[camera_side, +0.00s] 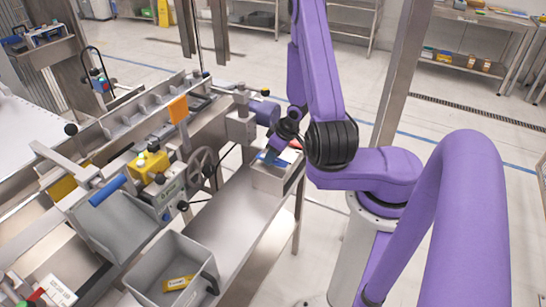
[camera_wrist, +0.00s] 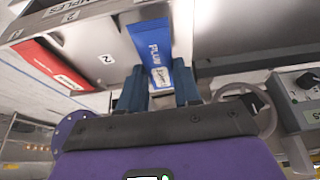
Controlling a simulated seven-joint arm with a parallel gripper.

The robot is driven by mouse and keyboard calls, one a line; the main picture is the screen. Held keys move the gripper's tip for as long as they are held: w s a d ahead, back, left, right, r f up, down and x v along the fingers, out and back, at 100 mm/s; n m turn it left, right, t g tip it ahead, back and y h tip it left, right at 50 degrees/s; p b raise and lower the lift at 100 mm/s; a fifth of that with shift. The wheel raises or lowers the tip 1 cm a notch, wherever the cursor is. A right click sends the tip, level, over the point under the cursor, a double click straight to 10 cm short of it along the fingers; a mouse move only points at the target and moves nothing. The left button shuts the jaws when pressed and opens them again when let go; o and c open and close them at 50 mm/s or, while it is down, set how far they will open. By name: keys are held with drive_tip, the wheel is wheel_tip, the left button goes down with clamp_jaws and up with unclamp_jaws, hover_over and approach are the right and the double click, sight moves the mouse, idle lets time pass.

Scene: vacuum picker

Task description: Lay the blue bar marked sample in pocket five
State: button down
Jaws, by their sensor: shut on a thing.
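My gripper (camera_wrist: 160,86) is shut on a blue bar (camera_wrist: 152,48). The bar has white lettering and a small pale label too blurred to read surely; it extends away from between my two dark blue fingers. In the side view my gripper (camera_side: 279,148) is low over a small grey bin (camera_side: 272,184), with the blue bar (camera_side: 270,158) at its tip. Whether the bar still touches the bin is unclear. The bin's rim with a SAMPLES label (camera_wrist: 70,10) shows in the wrist view. I cannot make out a pocket marked five.
A red bar (camera_wrist: 50,66) with a white label lies beside the blue one, near a plate marked 2 (camera_wrist: 107,58). The steel machine carries a handwheel (camera_side: 200,165), an orange block (camera_side: 178,109) and a channel with several dividers (camera_side: 150,118). A grey tub (camera_side: 172,255) holds a yellow tag.

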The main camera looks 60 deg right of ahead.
drive_tip(key=shift+f, duration=0.5)
drive_tip(key=shift+f, duration=0.2)
drive_tip(key=c, duration=0.8)
unclamp_jaws()
